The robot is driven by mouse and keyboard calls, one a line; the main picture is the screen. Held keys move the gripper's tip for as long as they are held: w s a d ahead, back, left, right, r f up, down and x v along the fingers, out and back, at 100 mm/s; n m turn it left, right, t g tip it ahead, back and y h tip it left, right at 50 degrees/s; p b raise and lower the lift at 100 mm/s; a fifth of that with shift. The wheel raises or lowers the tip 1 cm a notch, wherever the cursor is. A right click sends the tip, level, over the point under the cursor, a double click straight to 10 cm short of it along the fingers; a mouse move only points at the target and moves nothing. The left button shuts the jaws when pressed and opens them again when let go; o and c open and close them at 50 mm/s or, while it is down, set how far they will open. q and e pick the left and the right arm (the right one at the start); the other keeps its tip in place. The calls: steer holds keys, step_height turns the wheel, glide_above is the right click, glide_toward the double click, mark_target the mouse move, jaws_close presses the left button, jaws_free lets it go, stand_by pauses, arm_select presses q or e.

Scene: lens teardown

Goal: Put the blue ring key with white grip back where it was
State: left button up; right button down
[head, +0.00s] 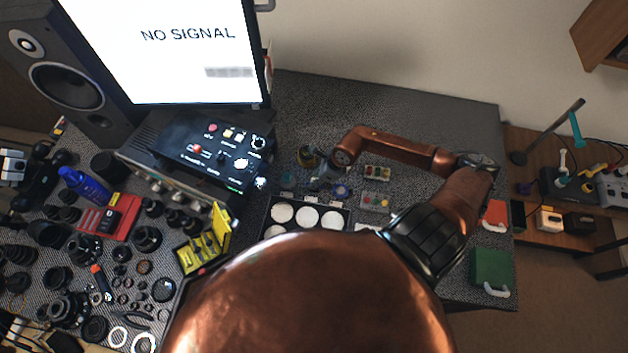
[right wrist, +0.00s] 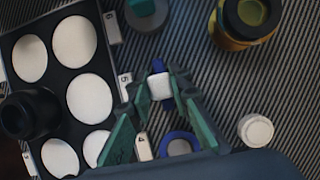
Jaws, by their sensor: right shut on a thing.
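The blue ring key with white grip (right wrist: 157,67) shows in the right wrist view as a short blue piece with a white block. My right gripper (right wrist: 158,91) is shut on its white block, with green fingers on both sides. In the head view, my right gripper (head: 319,182) is above the table beside the black tray, and the key is too small to make out there. A separate blue ring (right wrist: 180,138) is below the fingers in the right wrist view, partly hidden by the gripper body. My left gripper is not in view.
A black tray (right wrist: 57,53) with white round pads and numbered labels is left of the gripper. A yellow-brown jar (right wrist: 240,30), a teal-topped piece (right wrist: 146,14) and a white cap (right wrist: 256,130) stand nearby. Striped mat is bare between them. A yellow case (head: 203,250) stands farther left.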

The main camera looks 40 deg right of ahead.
steer(key=shift+f, duration=0.35)
steer(key=c, duration=1.8)
jaws_free()
steer(key=shift+o, duration=0.2)
steer(key=shift+r, duration=0.1)
steer(key=shift+r, duration=0.2)
steer(key=v, duration=1.2)
steer(key=shift+r, duration=0.25)
